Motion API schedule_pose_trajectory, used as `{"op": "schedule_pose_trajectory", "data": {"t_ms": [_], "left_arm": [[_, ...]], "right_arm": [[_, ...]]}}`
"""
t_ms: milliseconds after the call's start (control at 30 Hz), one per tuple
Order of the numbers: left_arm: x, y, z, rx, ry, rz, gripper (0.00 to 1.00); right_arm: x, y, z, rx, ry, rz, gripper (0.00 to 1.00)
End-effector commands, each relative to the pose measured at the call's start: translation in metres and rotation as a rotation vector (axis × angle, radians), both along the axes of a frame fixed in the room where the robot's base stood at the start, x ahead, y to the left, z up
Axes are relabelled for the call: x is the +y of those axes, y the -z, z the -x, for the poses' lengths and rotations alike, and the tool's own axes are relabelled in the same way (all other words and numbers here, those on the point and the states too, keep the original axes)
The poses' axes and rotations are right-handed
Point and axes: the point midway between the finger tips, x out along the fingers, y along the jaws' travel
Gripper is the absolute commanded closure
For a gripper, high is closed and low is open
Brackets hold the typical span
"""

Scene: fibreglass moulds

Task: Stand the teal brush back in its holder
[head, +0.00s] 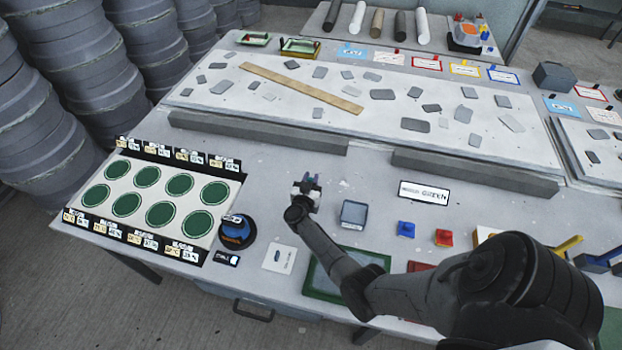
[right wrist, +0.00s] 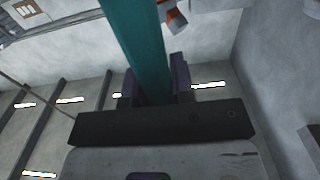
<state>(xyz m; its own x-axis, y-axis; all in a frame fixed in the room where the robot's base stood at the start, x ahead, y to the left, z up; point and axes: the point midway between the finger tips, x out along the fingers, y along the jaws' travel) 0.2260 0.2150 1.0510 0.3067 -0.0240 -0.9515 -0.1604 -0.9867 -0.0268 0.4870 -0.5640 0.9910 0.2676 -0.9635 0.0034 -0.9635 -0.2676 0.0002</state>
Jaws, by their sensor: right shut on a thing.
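The teal brush shows as a flat teal bar (right wrist: 146,45) in the right wrist view. It runs from between my right gripper's fingers (right wrist: 155,82) up past the top edge. The fingers are shut on it. In the head view my right gripper (head: 307,186) is over the middle of the table, in front of the grey bar; the brush is too small there to make out clearly. I cannot tell for certain which thing is the brush's holder. A grey open box (head: 354,213) stands just right of the gripper. My left gripper is not in view.
A board with green discs (head: 147,176) and a dark round pot with blue and orange (head: 237,231) lie to the left. Blue (head: 406,229) and red (head: 443,237) blocks stand to the right. A white panel with grey pieces (head: 350,100) fills the back.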

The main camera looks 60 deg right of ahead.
Motion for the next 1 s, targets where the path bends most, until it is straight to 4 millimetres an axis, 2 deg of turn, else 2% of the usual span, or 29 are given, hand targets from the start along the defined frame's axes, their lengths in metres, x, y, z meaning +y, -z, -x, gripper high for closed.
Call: {"op": "schedule_pose_trajectory", "data": {"t_ms": [67, 100, 400, 733, 867, 1000], "left_arm": [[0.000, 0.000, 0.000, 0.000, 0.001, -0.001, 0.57], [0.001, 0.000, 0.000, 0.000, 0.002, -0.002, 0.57], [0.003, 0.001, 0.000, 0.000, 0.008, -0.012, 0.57], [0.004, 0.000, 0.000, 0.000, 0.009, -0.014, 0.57], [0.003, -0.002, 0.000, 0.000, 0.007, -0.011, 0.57], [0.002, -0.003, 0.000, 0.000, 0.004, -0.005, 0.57]], "right_arm": [[0.000, 0.000, 0.000, 0.000, 0.000, 0.000, 1.00], [0.000, 0.000, 0.000, 0.000, 0.000, 0.000, 0.76], [0.000, 0.000, 0.000, 0.000, 0.000, 0.000, 0.48], [0.005, 0.001, 0.001, 0.000, -0.001, -0.001, 0.47], [0.022, 0.001, 0.006, 0.000, -0.001, -0.002, 0.47], [0.048, 0.001, 0.014, -0.001, 0.000, -0.003, 0.47]]}}
